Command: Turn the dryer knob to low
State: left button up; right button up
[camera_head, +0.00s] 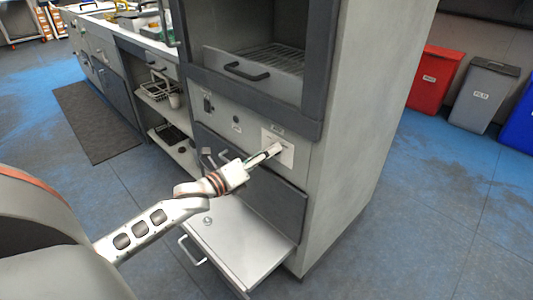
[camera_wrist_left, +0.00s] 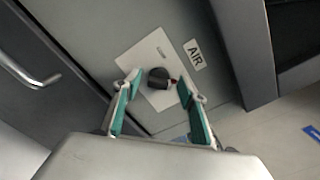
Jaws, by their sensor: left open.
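The black knob (camera_wrist_left: 158,78) sits on a white plate (camera_wrist_left: 147,58) on a grey panel, beside a label reading AIR (camera_wrist_left: 194,53). A small red mark shows at the knob's right side. My left gripper (camera_wrist_left: 160,92) is open, with one teal-padded finger to each side of the knob in the wrist view. I cannot tell whether the fingers touch it. In the head view my left gripper (camera_head: 268,153) reaches to the white plate (camera_head: 288,155) on the cabinet front and hides the knob. My right gripper is not in view.
Below the panel a drawer (camera_head: 235,243) stands pulled out, under my left arm. Above is an open compartment with a wire rack (camera_head: 272,55). A door handle (camera_wrist_left: 28,70) shows at left in the wrist view. Red (camera_head: 435,78) and grey (camera_head: 483,95) bins stand far right.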

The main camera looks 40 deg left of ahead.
pick_arm(q)
jog(key=c, duration=1)
jog(key=shift+c, duration=0.4)
